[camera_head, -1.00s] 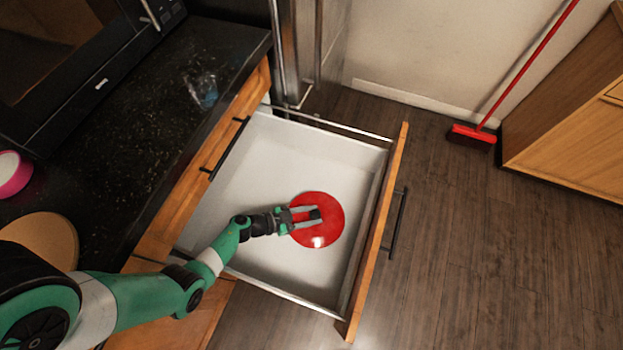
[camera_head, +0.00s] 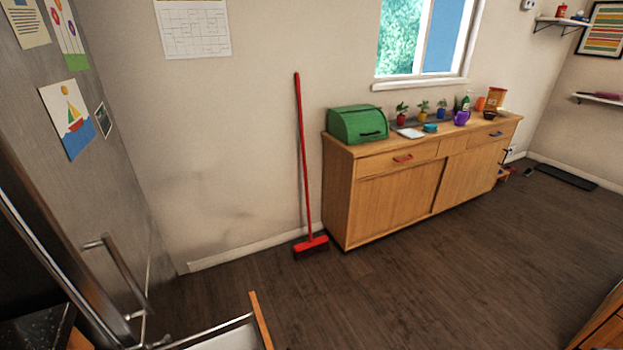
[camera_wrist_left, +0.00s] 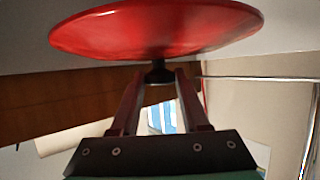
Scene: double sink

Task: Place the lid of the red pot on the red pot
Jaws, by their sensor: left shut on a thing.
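The red lid (camera_wrist_left: 158,30) fills the top of the left wrist view, seen nearly edge-on. Its black knob (camera_wrist_left: 158,72) is between the fingertips of my left gripper (camera_wrist_left: 158,78), which is shut on it. The red pot is in neither view. The lid and both grippers are outside the head view.
The open drawer (camera_head: 263,320) shows at the bottom of the head view, beside the metal fridge (camera_head: 75,160) on the left. A red broom (camera_head: 304,160) leans on the wall next to a wooden sideboard (camera_head: 400,185). The floor (camera_head: 400,290) in front is clear.

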